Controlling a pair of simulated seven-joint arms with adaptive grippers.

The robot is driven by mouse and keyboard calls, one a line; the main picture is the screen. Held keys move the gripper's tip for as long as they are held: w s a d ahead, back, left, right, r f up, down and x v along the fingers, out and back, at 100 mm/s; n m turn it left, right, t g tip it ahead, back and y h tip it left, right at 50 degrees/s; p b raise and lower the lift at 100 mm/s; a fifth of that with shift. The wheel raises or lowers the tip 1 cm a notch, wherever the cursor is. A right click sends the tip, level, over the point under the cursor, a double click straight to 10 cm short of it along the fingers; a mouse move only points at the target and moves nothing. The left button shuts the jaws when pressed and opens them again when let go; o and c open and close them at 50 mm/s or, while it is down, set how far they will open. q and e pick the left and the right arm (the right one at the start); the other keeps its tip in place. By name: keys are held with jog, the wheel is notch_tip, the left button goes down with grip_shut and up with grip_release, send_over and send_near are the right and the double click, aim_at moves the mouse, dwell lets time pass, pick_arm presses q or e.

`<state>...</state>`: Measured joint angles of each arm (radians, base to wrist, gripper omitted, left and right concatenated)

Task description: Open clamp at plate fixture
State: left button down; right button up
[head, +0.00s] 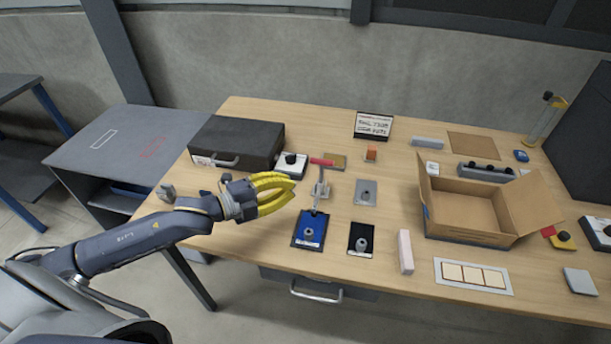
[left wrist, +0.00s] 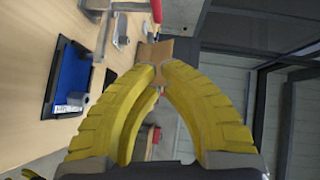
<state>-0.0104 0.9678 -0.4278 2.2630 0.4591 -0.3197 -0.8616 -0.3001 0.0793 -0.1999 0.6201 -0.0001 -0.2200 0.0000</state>
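The clamp (head: 320,189) is a grey metal toggle with a red handle (head: 321,162). It stands on the table behind the blue plate fixture (head: 312,226), and its handle lies level at the far end. Part of the clamp shows in the left wrist view (left wrist: 121,28), along with the blue plate (left wrist: 71,80). My left gripper (head: 292,188) hovers left of the clamp, apart from it. Its yellow fingers curve inward until the tips nearly meet, with nothing seen between them. My right gripper is not in view.
A dark case (head: 237,141) and a white button box (head: 291,164) stand behind my left gripper. A black plate (head: 361,239) and a grey plate (head: 366,192) lie right of the clamp. An open cardboard box (head: 467,207) is farther right.

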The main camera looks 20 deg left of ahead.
aim_at(329, 163)
pick_arm(q)
jog(key=x, duration=0.9)
jog(key=shift+w+d, duration=0.2)
jog(key=shift+w, duration=0.1)
jog(key=shift+w+a+f, duration=0.1)
jog(key=shift+w+f, duration=0.05)
jog(key=shift+w, duration=0.35)
jog(key=shift+w+a+f, duration=0.1)
jog(key=shift+w, duration=0.4)
jog(key=shift+w+f, duration=0.15)
jog(key=shift+w, duration=0.45)
jog(key=shift+w+a+f, duration=0.1)
jog(key=shift+w, duration=0.2)
jog(key=shift+w, duration=0.1)
jog(key=shift+w+g, duration=0.25)
jog(key=shift+g, duration=0.05)
jog(key=shift+w+a+r+n, duration=0.15)
jog(key=shift+w+r+n, duration=0.1)
jog(key=shift+w+n, duration=0.15)
